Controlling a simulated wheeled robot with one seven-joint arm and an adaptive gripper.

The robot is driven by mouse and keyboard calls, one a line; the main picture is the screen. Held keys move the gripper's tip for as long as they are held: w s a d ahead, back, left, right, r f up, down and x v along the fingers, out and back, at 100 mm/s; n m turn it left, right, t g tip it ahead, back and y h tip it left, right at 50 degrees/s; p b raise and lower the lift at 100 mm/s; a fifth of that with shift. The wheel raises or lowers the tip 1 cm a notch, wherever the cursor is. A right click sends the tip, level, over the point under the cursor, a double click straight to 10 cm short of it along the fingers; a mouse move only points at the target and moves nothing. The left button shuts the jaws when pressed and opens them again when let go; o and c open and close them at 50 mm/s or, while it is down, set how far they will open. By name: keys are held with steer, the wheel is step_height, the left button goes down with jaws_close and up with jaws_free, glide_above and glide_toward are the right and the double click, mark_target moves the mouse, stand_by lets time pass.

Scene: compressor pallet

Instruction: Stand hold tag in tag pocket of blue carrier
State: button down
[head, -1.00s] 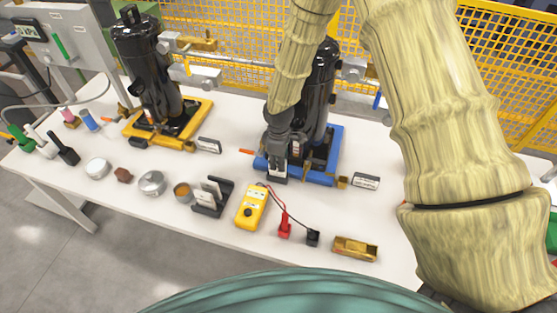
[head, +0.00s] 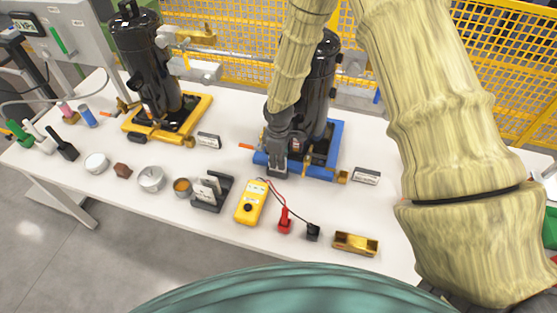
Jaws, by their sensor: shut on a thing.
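The blue carrier (head: 336,160) lies on the white table and bears a tall black compressor (head: 318,95). My gripper (head: 278,169) is at the carrier's front left edge, pointing down, with its fingers shut. The hold tag is between the fingers and is almost wholly hidden by them. The tag pocket is at this same front edge, under and behind the fingers. I cannot tell how deep the tag sits in it.
A black rack (head: 212,200) with pale tags, a yellow meter (head: 251,202) with red and black leads, and a brass tray (head: 355,244) stand in front. A yellow carrier (head: 200,117) with another compressor is to the left. Small label blocks (head: 366,176) flank the blue carrier.

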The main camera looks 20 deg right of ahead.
steer(key=shift+f, duration=0.5)
steer(key=c, duration=1.4)
jaws_free()
steer(key=c, duration=0.3)
steer(key=shift+r, duration=0.2)
steer(key=shift+r+p, duration=2.25)
steer(key=shift+r, duration=1.05)
